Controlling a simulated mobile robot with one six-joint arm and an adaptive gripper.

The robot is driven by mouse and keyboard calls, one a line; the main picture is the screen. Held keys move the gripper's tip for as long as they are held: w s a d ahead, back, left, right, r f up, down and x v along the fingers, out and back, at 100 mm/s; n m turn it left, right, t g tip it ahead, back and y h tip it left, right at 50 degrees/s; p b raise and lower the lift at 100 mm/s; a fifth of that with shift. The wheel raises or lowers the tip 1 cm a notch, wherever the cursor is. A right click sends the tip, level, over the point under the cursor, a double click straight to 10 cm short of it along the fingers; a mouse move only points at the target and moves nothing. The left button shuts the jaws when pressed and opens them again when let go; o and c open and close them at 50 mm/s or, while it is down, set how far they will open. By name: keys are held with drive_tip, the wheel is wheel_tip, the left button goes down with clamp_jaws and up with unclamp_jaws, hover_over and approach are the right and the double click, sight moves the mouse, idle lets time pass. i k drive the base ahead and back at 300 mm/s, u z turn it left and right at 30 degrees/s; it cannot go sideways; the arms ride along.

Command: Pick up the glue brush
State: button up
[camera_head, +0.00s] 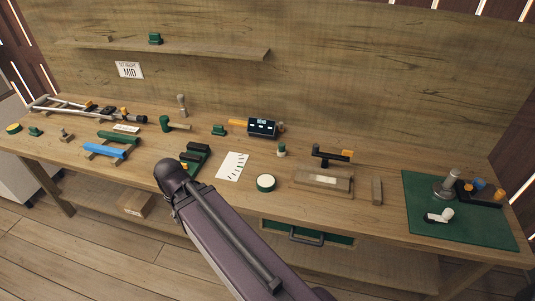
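A small upright brush-like thing (182,105), pale and greyish, stands near the back of the workbench (220,180), left of centre. It looks like the glue brush, but it is too small to be sure. A small green jar with a pale top (281,150) stands farther right, apart from it. My dark arm reaches in from the bottom and ends in view at a rounded joint over the bench's front edge. My gripper does not show.
A green mallet (177,125), a display box (262,127) and a green block (219,130) stand near the brush-like thing. Blue and green clamps (108,150) lie left. A shelf (185,48) overhangs the back. A green mat (455,220) lies right.

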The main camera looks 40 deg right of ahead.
sight(282, 152)
drive_tip(key=u, duration=0.3)
drive_tip(key=k, duration=1.25)
drive_tip(key=z, duration=1.6)
drive_tip(key=i, duration=0.65)
drive_tip(key=u, duration=0.15)
